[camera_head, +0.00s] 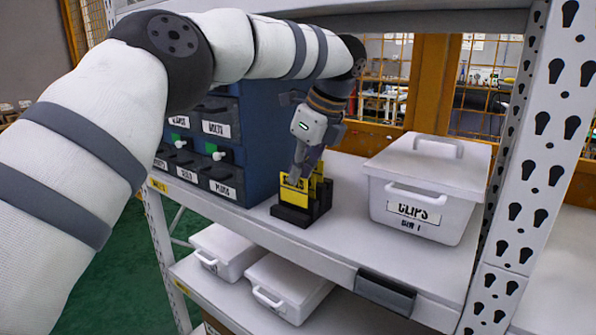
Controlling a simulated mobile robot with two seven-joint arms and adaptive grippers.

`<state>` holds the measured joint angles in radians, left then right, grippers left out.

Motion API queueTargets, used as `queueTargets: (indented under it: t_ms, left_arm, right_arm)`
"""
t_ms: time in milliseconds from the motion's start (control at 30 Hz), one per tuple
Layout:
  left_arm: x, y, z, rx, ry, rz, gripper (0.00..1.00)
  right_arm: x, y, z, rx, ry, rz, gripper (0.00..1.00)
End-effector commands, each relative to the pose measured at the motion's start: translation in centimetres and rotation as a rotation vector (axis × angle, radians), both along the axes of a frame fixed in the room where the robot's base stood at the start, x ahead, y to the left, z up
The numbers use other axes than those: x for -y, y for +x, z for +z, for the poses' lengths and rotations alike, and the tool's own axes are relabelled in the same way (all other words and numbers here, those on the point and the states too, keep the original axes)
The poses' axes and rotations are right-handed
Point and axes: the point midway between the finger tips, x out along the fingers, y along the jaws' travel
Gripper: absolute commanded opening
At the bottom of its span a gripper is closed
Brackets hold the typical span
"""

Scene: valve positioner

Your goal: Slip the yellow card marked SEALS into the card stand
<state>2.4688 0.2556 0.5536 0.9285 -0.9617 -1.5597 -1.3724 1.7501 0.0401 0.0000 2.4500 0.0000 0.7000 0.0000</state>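The black card stand (290,216) is on the upper shelf, between the blue drawer cabinet and the white CLIPS bin. A yellow card (291,198) stands upright at the front of the stand, its lower edge down at the black base. Its print is too small to read surely. More yellow (319,172) shows behind it, partly hidden. My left gripper (296,178) points down from above, with a grey finger across the upper front of the front card. The other finger is hidden, so its grip on the card is unclear. My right gripper is not in view.
The blue drawer cabinet (257,130) with labelled drawers stands close at the left of the stand. The white CLIPS bin (424,190) stands to the right. Shelf space in front of the stand is clear. A perforated upright (537,150) bounds the right; lidded boxes (287,287) sit below.

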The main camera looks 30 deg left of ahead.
Motion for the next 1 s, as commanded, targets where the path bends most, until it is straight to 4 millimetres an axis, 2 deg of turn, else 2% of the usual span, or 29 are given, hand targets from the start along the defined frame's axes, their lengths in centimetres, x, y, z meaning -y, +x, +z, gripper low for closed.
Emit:
queueTargets:
  t_ms: [600, 1000]
  left_arm:
    - [0.0, 0.0, 0.0, 0.000, 0.000, 0.000, 0.00]
    - [0.0, 0.0, -1.0, 0.000, 0.001, 0.000, 0.00]
  right_arm:
    - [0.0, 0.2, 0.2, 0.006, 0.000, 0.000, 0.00]
    - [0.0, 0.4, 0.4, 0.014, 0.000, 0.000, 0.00]
